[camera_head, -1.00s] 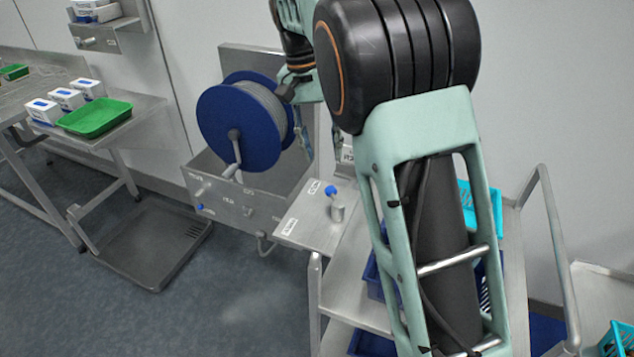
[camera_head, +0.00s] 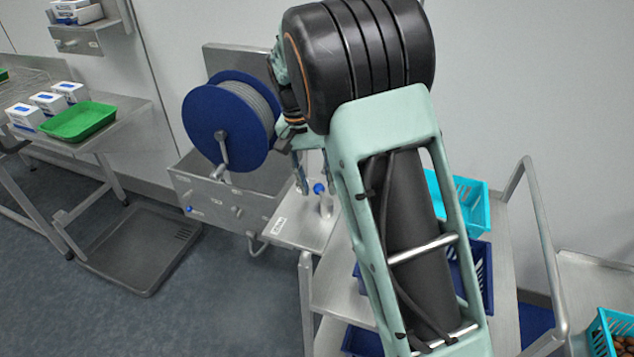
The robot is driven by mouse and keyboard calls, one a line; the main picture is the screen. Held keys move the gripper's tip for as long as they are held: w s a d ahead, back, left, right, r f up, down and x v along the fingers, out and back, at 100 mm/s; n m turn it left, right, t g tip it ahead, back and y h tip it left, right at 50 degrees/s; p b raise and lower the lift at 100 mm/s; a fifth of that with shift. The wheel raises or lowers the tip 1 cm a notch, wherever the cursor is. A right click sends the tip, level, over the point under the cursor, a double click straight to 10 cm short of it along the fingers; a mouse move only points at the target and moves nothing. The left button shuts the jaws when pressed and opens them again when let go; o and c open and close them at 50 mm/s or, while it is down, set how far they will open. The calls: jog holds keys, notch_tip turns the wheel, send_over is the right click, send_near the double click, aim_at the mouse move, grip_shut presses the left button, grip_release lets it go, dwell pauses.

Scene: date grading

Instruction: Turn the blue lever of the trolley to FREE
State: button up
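The blue-tipped lever (camera_head: 319,188) stands on a short grey post on the trolley's small metal plate (camera_head: 300,238), just left of my forearm. Its tip leans up and to the left. A white label (camera_head: 279,222) lies on the plate's left edge; its lettering is too small to read. My gripper (camera_head: 315,182) hangs right at the lever, pointing down. Its fingers look apart, one left of the blue tip and one behind or right of it. I cannot tell whether they touch the lever. The plate's far part and its other label are hidden behind my gripper.
Turquoise (camera_head: 470,200) and blue crates sit on the trolley behind my arm. The trolley's handrail (camera_head: 540,230) rises at right.

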jog(key=shift+c, duration=0.3)
grip_shut()
